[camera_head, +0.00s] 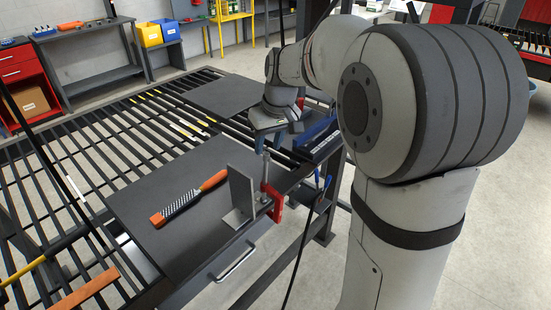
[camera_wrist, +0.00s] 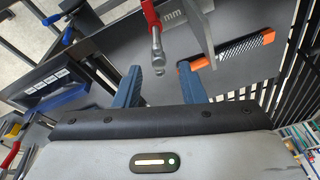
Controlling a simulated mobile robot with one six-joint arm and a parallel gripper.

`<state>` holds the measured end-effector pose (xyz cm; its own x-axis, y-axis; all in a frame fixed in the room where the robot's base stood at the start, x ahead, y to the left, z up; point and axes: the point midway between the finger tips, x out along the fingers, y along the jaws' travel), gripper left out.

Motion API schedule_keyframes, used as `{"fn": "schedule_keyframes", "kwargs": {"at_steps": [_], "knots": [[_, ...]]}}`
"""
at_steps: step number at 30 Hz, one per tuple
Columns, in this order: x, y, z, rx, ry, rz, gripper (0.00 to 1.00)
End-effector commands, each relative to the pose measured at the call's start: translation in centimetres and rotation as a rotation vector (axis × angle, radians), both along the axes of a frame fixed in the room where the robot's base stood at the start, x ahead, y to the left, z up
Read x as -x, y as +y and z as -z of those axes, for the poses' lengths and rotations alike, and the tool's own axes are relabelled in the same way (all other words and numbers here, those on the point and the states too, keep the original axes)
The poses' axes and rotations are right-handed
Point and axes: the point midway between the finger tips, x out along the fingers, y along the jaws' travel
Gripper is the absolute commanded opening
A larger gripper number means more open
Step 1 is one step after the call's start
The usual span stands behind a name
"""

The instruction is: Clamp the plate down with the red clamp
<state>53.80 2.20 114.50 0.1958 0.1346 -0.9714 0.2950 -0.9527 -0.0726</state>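The red clamp (camera_head: 273,196) stands at the edge of the dark work surface, its grey spindle upright. In the wrist view its red body (camera_wrist: 151,14) is at the top, with the spindle (camera_wrist: 156,48) pointing toward my fingers. A grey angled metal plate (camera_head: 240,192) stands just left of the clamp, and also shows in the wrist view (camera_wrist: 196,22). I cannot tell whether the clamp presses on it. My gripper (camera_head: 277,132) is above and behind the clamp. Its blue fingers (camera_wrist: 158,78) are apart, with the spindle end appearing between or just beyond them.
A file with an orange handle (camera_head: 190,197) lies left of the plate on the dark sheet (camera_head: 150,190). A blue bin-like item (camera_head: 316,140) sits at the bench edge near my gripper. Slats (camera_head: 75,165) cover the left of the bench. A drawer handle (camera_head: 236,262) juts out in front.

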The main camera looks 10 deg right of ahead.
Motion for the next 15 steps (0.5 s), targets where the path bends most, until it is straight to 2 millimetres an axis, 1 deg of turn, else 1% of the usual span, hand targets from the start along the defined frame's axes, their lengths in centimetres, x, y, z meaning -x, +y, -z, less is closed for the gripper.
{"fn": "schedule_keyframes", "kwargs": {"at_steps": [15], "knots": [[-0.5, 0.3, 2.7, 0.0, 0.0, 0.0, 0.37]]}}
